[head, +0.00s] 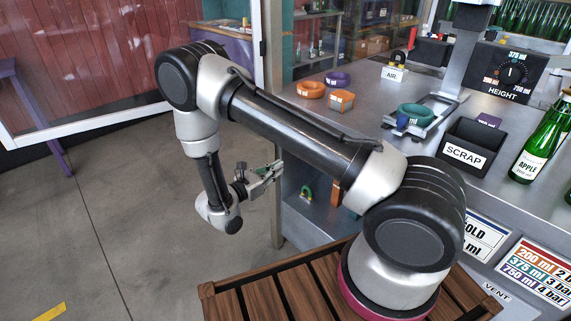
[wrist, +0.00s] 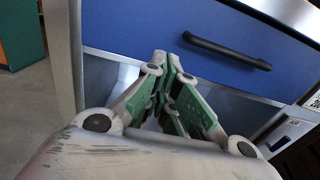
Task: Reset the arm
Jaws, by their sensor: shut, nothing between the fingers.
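My gripper (head: 274,169) is at the end of my arm, which is folded out to the left of the steel workbench in the head view. It hangs low beside the bench, below the level of the top. In the wrist view my gripper (wrist: 170,62) has its green-padded fingers brought together at the tips, with nothing between them. The fingers point towards a blue drawer front (wrist: 190,45) with a black handle (wrist: 228,51). I cannot tell the exact distance to the drawer.
The bench top (head: 370,100) bears an orange ring (head: 311,90), a purple ring (head: 337,78), an orange block (head: 341,100), a teal ring (head: 416,113), a scrap bin (head: 466,156) and a green apple bottle (head: 537,142). Open concrete floor (head: 110,210) lies to the left.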

